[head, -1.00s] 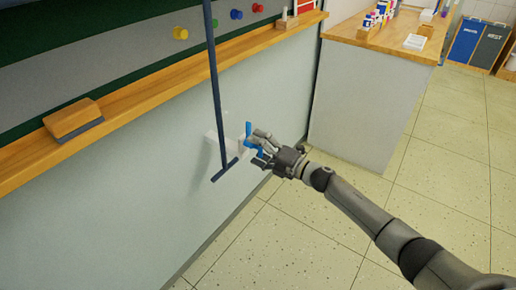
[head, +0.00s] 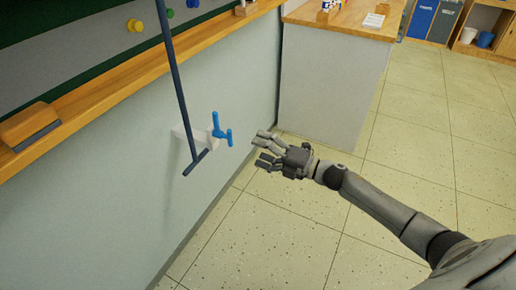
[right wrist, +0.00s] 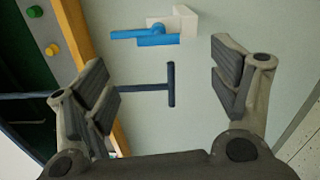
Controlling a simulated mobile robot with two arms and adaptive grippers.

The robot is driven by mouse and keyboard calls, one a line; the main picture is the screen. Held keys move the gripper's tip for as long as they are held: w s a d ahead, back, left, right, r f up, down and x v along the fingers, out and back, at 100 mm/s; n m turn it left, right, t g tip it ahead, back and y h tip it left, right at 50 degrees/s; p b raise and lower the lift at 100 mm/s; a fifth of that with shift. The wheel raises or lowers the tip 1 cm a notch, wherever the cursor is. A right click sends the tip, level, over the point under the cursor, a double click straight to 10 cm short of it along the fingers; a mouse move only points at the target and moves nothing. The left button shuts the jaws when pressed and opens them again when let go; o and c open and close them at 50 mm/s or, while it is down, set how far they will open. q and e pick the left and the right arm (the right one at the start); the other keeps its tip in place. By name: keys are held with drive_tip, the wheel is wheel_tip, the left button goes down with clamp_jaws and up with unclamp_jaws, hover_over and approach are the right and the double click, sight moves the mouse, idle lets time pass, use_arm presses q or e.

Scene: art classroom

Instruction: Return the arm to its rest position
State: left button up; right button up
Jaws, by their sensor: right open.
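My right gripper (head: 266,150) is open and empty, held in the air in front of the wall below the board. Its two spread fingers also show in the right wrist view (right wrist: 166,90). The blue handle (head: 219,131) on a white wall block (head: 181,136) is to the gripper's left, with a clear gap between them. In the right wrist view the blue handle (right wrist: 145,36) is beyond the fingertips. A dark T-shaped bar (head: 184,100) hangs in front of the wall, left of the blue handle. My left gripper is out of view.
A wooden ledge (head: 110,78) runs along the board, with an eraser (head: 30,124) on it. A counter with a wooden top (head: 340,22) stands behind my right gripper. The tiled floor (head: 430,140) to the right is clear.

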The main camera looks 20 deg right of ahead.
idle(0.3)
